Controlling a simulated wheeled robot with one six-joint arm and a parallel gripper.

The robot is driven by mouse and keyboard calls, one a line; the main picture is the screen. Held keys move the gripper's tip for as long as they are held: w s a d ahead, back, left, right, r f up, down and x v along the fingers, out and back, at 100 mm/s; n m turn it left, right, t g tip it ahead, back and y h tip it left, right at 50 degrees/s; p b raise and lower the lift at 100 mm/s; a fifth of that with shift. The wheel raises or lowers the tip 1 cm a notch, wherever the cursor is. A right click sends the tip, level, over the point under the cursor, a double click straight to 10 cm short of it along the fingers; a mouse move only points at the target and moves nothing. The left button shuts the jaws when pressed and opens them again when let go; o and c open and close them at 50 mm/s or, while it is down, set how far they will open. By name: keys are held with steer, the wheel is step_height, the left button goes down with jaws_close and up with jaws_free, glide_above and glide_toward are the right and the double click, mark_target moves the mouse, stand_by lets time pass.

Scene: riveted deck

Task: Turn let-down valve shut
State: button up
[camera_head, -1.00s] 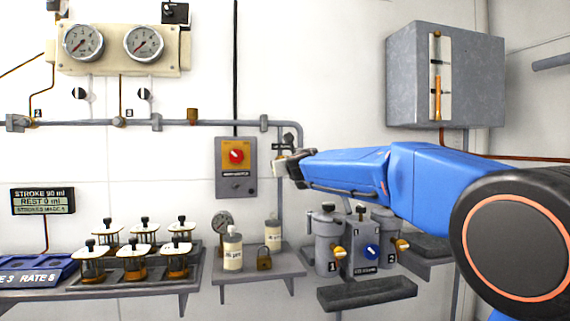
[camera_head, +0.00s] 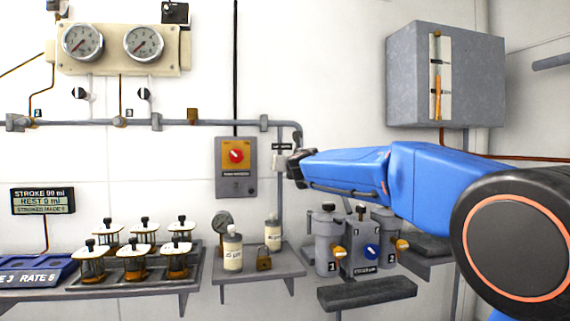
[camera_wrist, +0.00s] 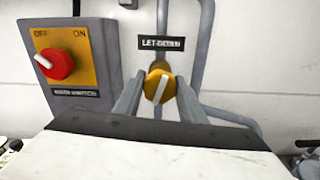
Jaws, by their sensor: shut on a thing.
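The let-down valve (camera_wrist: 159,86) is a yellow round knob with a white bar, under a black LET-DOWN label (camera_wrist: 161,43) in the wrist view. The white bar stands near upright, tilted slightly to the right at its top. My gripper (camera_wrist: 158,97) has its two grey fingers on either side of the knob, shut on it. In the head view my gripper (camera_head: 291,163) is at the pipe right of the switch box, and it hides the knob there.
A grey switch box with a yellow plate (camera_head: 236,156) and red knob stands close left of my gripper. A grey pipe (camera_head: 283,205) runs down behind the valve. Below are a shelf (camera_head: 262,272) with bottles and a padlock, and grey filter canisters (camera_head: 327,238).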

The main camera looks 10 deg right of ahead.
steer(key=m, duration=1.1)
steer(key=shift+f+m, duration=0.1)
steer(key=shift+m, duration=1.8)
steer(key=o, duration=1)
steer(key=shift+d, duration=0.1)
steer(key=shift+o, duration=0.2)
steer(key=shift+s, duration=0.2)
steer(key=s, duration=1.7)
